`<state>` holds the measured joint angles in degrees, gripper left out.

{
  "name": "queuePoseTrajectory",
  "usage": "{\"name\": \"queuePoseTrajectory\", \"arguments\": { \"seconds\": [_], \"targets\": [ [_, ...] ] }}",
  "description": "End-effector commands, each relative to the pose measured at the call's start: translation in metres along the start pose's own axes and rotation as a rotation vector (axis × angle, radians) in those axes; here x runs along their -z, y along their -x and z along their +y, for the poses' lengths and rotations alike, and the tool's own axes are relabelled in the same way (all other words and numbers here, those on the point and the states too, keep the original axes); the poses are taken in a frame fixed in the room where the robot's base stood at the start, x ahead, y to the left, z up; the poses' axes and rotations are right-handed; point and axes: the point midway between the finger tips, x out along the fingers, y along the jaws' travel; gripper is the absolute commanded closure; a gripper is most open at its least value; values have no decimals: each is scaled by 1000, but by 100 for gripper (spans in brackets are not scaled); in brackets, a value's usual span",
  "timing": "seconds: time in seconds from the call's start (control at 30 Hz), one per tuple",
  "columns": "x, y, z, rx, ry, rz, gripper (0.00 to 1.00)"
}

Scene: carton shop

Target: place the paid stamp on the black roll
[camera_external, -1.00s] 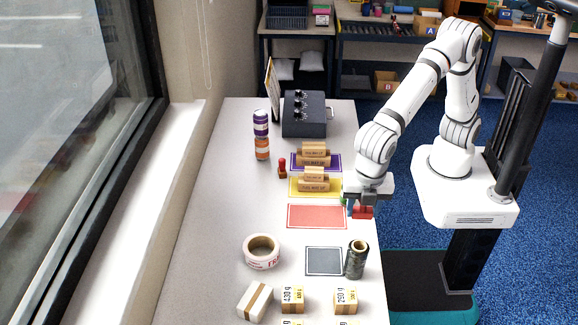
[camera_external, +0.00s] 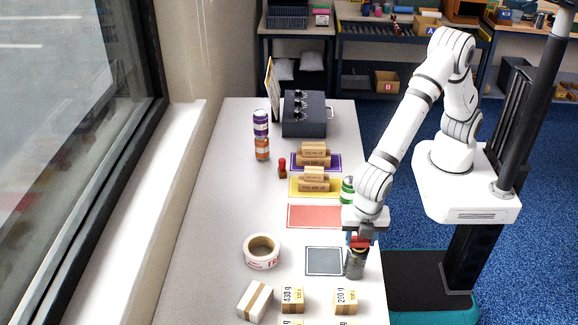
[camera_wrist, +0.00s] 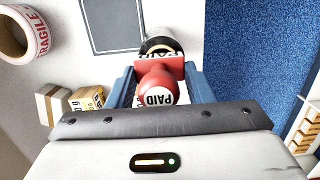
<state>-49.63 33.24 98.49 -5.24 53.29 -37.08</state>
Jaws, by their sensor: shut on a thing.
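The red paid stamp (camera_wrist: 157,88), with PAID on its white round top, is between the blue fingers of my gripper (camera_wrist: 160,88) in the wrist view. My gripper (camera_external: 360,234) is shut on it. In the external view a bit of the red stamp (camera_external: 358,243) shows under the fingers, at the top of the black roll (camera_external: 355,265). The roll stands upright right of the grey-black mat. In the wrist view the black roll (camera_wrist: 161,44) shows just beyond the stamp, partly hidden by it. I cannot tell whether stamp and roll touch.
A black mat (camera_external: 323,261) and a FRAGILE tape roll (camera_external: 262,251) lie left of the roll. Small cartons (camera_external: 345,301) stand in front. A red mat (camera_external: 314,216) and a green-and-white roll (camera_external: 347,191) are behind. Another red stamp (camera_external: 282,168) stands farther back.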

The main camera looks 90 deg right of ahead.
Motion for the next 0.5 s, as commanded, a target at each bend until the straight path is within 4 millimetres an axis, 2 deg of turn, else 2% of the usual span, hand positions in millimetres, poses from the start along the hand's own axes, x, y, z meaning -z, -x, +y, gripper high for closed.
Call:
{"name": "queuePoseTrajectory", "arguments": {
  "seconds": [0.13,0.17,0.4,0.5],
  "targets": [
    [0,-4,0,0,0,0,76],
    [0,-3,0,0,0,0,52],
    [0,-2,0,0,0,0,32],
    [0,-2,0,0,0,0,32]
  ]
}}
